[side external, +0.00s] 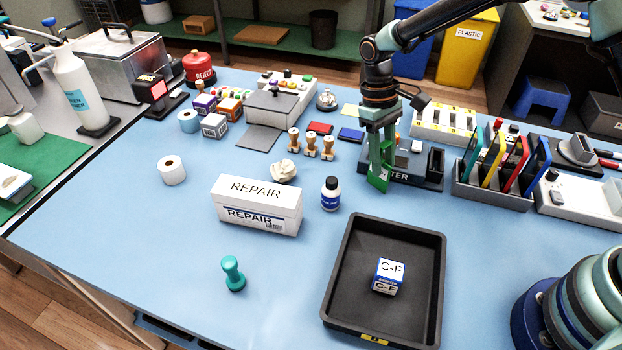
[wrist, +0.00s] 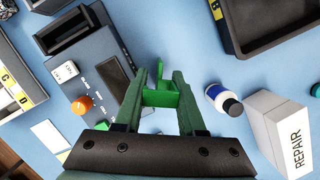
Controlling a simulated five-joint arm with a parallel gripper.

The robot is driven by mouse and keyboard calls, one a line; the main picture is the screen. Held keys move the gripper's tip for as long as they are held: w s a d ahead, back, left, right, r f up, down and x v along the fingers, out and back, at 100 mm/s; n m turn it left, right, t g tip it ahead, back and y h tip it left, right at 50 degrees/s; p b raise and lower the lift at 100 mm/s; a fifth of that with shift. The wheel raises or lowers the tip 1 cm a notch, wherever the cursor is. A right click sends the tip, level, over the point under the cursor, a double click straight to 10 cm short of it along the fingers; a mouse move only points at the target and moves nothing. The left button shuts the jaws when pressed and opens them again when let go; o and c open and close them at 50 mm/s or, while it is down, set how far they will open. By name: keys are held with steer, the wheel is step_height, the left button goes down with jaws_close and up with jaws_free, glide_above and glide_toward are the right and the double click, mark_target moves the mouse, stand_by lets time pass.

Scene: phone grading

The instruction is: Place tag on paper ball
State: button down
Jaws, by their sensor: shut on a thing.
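A crumpled off-white paper ball (side external: 283,171) lies on the blue table, just behind the white REPAIR box. My gripper (side external: 380,160) has green fingers and points down, to the right of the ball and apart from it. It is shut on a green tag (side external: 377,183), which hangs at the fingertips in front of the dark tester device. In the wrist view the tag (wrist: 161,98) sits between the two fingers of my gripper (wrist: 160,88). The paper ball cannot be made out in the wrist view.
A black tray (side external: 345,290) holds a C-F box. Wooden stamps (side external: 310,146) stand behind. The dark tester (side external: 425,175) is beside my gripper. The left front table is mostly clear.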

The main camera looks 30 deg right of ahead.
steer(key=c, duration=0.5)
jaws_free()
steer(key=d+v, duration=0.1)
steer(key=v, duration=1)
steer(key=s+d+r+m+t, duration=0.1)
steer(key=s+d+r+t, duration=0.4)
steer(key=r, duration=0.4)
steer(key=s+d+m+t, duration=0.1)
steer(key=s+d+t, duration=0.2)
steer(key=s, duration=0.7)
steer(key=shift+d+m+y, duration=0.25)
steer(key=shift+m+y, duration=0.05)
steer(key=shift+m, duration=0.1)
steer(key=shift+o, duration=0.9)
steer(key=shift+s+d+f+t, duration=0.1)
steer(key=shift+s+t, duration=0.2)
steer(key=o, duration=0.3)
steer(key=shift+s+f, duration=0.1)
